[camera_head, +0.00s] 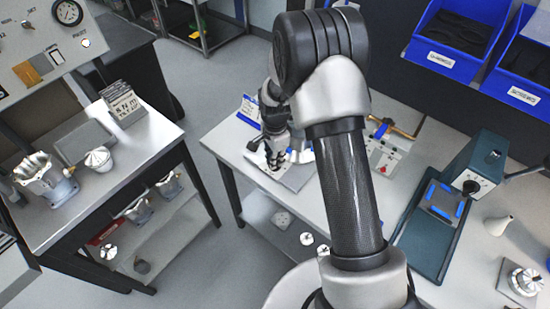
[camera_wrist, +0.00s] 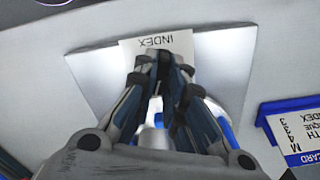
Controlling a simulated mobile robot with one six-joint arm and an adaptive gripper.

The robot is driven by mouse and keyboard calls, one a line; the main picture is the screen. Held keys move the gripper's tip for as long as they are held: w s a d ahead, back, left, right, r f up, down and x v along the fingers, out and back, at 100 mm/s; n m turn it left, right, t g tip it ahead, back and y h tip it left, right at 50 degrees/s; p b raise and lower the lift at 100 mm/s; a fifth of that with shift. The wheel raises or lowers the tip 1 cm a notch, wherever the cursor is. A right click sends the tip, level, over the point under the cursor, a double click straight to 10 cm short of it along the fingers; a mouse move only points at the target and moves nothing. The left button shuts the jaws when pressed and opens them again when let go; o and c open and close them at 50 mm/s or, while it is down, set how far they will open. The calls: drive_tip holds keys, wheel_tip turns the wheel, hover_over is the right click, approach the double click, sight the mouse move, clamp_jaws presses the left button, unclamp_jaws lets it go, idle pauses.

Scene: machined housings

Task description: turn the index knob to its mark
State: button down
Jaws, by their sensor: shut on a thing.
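My gripper (camera_head: 274,160) reaches down to a grey metal plate (camera_head: 298,178) on the middle bench. In the wrist view, my gripper (camera_wrist: 162,68) is shut over the plate (camera_wrist: 218,62), just below a white label (camera_wrist: 180,44) reading INDEX, upside down in this view. The fingers are shut on the index knob, which they mostly hide; a bright metal part shows between them. The knob's pointer and its mark cannot be made out.
A blue-edged card holder (camera_wrist: 262,118) stands beside the plate; it also shows in the head view (camera_head: 248,108). A fixture with a red knob (camera_head: 384,168) and a teal machine (camera_head: 485,160) stand to the right. A left bench (camera_head: 150,150) holds metal housings.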

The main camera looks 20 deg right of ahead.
idle(0.3)
drive_tip(key=c, duration=1.9)
unclamp_jaws()
drive_tip(key=shift+c, duration=0.2)
wheel_tip(320, 180, up, 12)
